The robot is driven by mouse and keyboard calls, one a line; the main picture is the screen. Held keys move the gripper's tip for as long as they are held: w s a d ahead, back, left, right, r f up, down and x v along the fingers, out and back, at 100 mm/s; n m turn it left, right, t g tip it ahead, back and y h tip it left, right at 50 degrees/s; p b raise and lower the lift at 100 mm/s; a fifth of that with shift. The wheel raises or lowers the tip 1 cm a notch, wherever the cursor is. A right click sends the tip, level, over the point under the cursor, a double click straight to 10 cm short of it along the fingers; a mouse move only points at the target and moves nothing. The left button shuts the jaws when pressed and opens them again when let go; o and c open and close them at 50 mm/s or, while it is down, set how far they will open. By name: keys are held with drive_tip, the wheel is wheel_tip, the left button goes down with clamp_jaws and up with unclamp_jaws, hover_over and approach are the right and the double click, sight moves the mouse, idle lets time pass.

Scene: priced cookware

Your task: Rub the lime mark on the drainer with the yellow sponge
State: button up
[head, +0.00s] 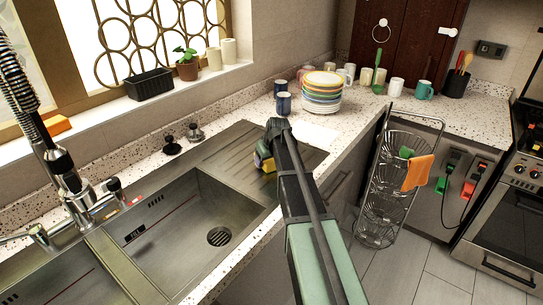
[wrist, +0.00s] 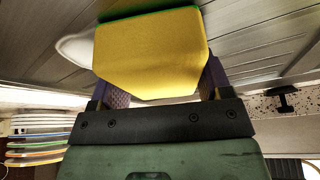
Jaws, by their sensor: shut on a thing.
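My gripper (head: 268,152) is over the ridged steel drainer (head: 232,143) beside the sink bowl. It is shut on the yellow sponge (head: 263,164), which shows only in part past my arm in the head view. In the wrist view the sponge (wrist: 150,55) fills the space between the two fingers, with its green layer against or close to the drainer (wrist: 45,25). I cannot tell whether it touches. A whitish lime mark (wrist: 73,48) shows at the sponge's left edge, partly hidden behind it. The mark cannot be made out in the head view.
A stack of coloured plates (head: 322,94) and a dark blue mug (head: 283,103) stand on the counter beyond the drainer. The sink bowl (head: 185,225) is empty. The tall tap (head: 72,190) stands at the left. A wire basket rack (head: 385,195) stands on the floor to the right.

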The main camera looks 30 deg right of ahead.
sight(262, 170)
drive_tip(key=shift+s+a+f, duration=0.1)
drive_tip(key=shift+s+a, duration=0.35)
drive_tip(key=shift+a, duration=0.4)
drive_tip(key=shift+s+a, duration=0.45)
drive_tip(key=shift+a, duration=0.4)
drive_tip(key=shift+w+a, duration=0.3)
drive_tip(key=shift+w, duration=0.2)
drive_tip(key=shift+w+a, duration=0.25)
drive_tip(key=shift+w, duration=0.25)
drive_tip(key=shift+w+d, duration=0.8)
drive_tip(key=shift+d, duration=1.05)
drive_tip(key=shift+w+d, duration=0.85)
drive_tip(key=shift+d, duration=0.95)
drive_tip(key=shift+w+d, duration=0.8)
drive_tip(key=shift+d, duration=1.05)
wheel_tip(262, 170, up, 6)
drive_tip(key=p, duration=0.5)
drive_tip(key=shift+f+p, duration=0.1)
drive_tip(key=shift+p, duration=0.2)
wheel_tip(262, 170, up, 3)
drive_tip(key=p, duration=0.3)
